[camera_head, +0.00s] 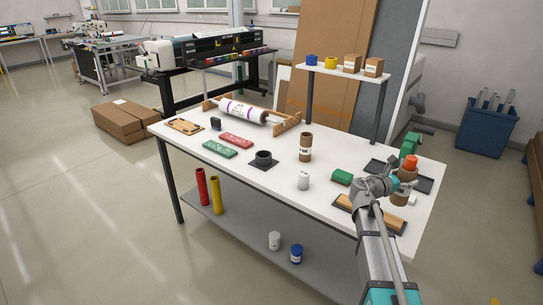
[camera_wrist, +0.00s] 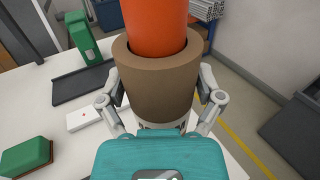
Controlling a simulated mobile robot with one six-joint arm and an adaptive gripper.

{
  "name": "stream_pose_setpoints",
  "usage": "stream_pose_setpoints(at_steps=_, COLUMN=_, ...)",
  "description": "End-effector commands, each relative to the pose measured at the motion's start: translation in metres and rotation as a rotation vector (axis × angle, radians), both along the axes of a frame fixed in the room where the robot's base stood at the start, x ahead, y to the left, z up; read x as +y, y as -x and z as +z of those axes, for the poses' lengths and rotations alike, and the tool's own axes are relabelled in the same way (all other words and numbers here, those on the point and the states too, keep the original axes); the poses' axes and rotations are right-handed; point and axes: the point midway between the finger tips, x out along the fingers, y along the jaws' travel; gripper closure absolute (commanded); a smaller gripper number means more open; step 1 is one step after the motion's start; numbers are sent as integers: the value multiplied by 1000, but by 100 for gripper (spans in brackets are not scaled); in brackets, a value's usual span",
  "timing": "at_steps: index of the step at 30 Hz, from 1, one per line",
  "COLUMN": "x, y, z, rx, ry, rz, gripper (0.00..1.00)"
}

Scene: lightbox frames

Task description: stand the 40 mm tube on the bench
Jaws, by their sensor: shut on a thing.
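My gripper (camera_wrist: 160,112) is shut on a thick-walled brown cardboard tube (camera_wrist: 158,82) at the right end of the white bench (camera_head: 262,182). The tube looks upright; an orange cylinder (camera_wrist: 155,25) sits in its open top. In the head view the brown tube (camera_head: 400,197) is partly behind my gripper, with the orange top (camera_head: 410,162) above it. I cannot tell whether its foot touches the bench. Another brown tube (camera_head: 305,147) with a pale label stands upright mid-bench. I cannot read which tube is 40 mm.
Near my gripper are a green block (camera_head: 342,177), a dark tray (camera_head: 424,184), a green upright device (camera_wrist: 83,37) and a small white box (camera_wrist: 84,119). A white cylinder (camera_head: 303,181) and black cup (camera_head: 263,158) stand left.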

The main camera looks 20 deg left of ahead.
Motion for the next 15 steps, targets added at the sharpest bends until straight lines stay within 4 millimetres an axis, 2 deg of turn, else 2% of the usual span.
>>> stream_pose_setpoints(at_steps=15, x=10, y=0, z=0, rx=0, ry=0, rz=13, gripper=67)
